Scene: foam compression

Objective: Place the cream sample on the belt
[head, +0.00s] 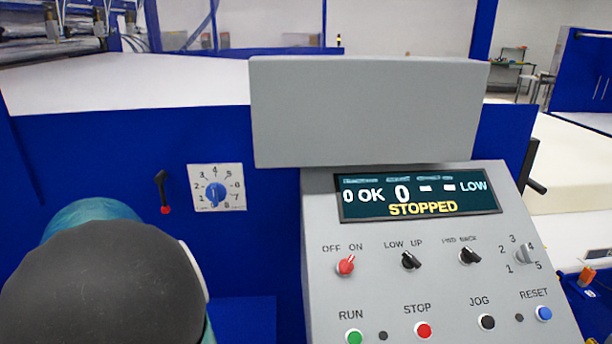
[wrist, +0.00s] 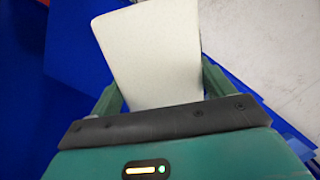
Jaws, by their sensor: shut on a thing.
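The cream sample (wrist: 150,48) is a pale flat-faced block in the wrist view. It stands out beyond my gripper (wrist: 163,88), between its two green fingers. My gripper is shut on it, and the palm hides its near end. In the head view, part of my arm fills the lower left corner; the gripper and sample do not show there. A broad white surface (head: 130,82), which looks like the belt, lies behind a blue machine wall at the upper left of the head view.
A grey control panel (head: 395,290) with knobs and buttons stands at the right, its display (head: 420,198) reading STOPPED. A grey box (head: 365,110) rises behind it. A blue dial (head: 217,190) and small lever (head: 162,190) are on the blue wall. A cream slab (head: 570,165) lies far right.

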